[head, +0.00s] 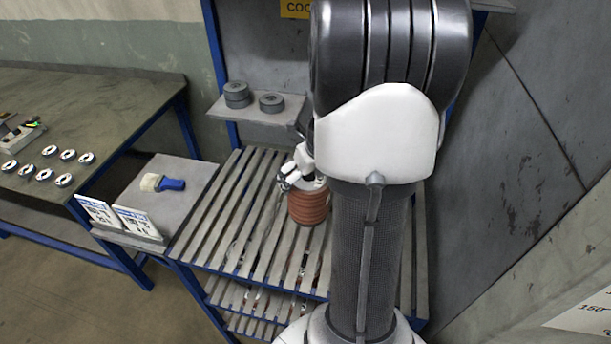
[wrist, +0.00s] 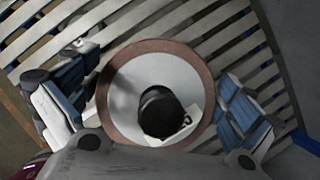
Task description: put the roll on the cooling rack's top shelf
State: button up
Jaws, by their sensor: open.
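The roll (head: 308,208) is a reddish-brown ribbed cylinder. It stands upright on the slatted top shelf of the cooling rack (head: 259,224). In the wrist view the roll (wrist: 188,72) shows from above as a pale disc with a brown rim and a dark knob-like part in its middle. My gripper (head: 300,174) is at the roll's top, partly hidden behind my arm. In the wrist view my gripper (wrist: 155,98) is open, with one finger on each side of the roll. Whether the fingers touch it I cannot tell.
Grey discs (head: 237,95) sit on a small shelf behind. A table (head: 104,108) with several metal rings stands left. A wall closes in right. Slats left of the roll are clear.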

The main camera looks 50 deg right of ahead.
jog(key=p+v, duration=0.4)
jog(key=v, duration=0.8)
jog(key=shift+p, duration=0.3)
jog(key=shift+w+r, duration=0.15)
